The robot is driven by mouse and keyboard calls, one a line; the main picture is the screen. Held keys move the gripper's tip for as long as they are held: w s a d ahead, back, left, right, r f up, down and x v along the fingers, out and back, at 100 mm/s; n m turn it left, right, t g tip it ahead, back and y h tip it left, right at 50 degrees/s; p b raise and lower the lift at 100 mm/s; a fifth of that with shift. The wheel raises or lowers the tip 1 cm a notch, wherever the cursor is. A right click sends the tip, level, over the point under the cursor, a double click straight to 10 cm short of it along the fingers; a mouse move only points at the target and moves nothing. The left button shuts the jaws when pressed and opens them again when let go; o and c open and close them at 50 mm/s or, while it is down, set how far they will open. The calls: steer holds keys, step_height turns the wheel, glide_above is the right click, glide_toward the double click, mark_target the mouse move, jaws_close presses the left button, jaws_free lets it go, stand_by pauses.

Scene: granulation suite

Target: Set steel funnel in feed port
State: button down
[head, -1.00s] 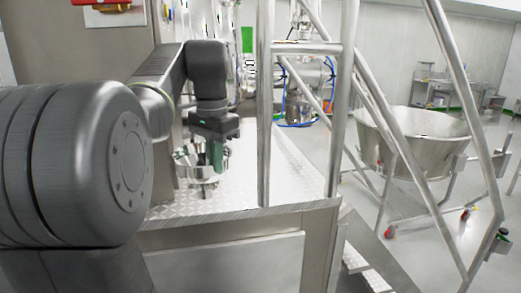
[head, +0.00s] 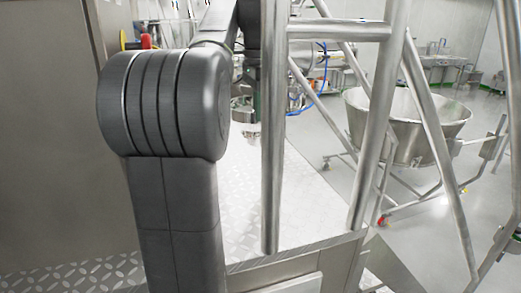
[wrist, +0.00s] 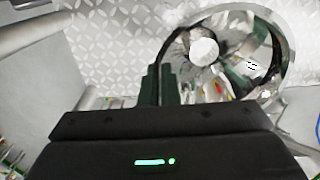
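The steel funnel (wrist: 283,52) is a shiny flared bowl at the upper right of the wrist view, with a pale round opening in its middle. My gripper (wrist: 162,72) has its dark green fingers close together at the funnel's left rim, and appears shut on its wall. In the head view the funnel (head: 246,121) hangs above the tread-plate platform, partly hidden behind a steel post. The gripper there is mostly hidden by my arm and the post. I cannot make out the feed port in either view.
Steel railing posts (head: 274,150) stand close to the right of my arm. The tread-plate platform (head: 305,195) is bare. A blue hose (head: 312,92) and steel machinery lie behind the railing. A large wheeled steel hopper (head: 405,120) stands on the floor at right.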

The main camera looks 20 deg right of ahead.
steer(key=shift+d+f, duration=0.15)
step_height(320, 180, down, 9)
steer(key=shift+f, duration=0.3)
stand_by(0.3)
steer(key=c, duration=1.7)
jaws_free()
step_height(320, 180, up, 12)
steer(key=shift+s+r, duration=0.1)
steer(key=shift+r, duration=0.05)
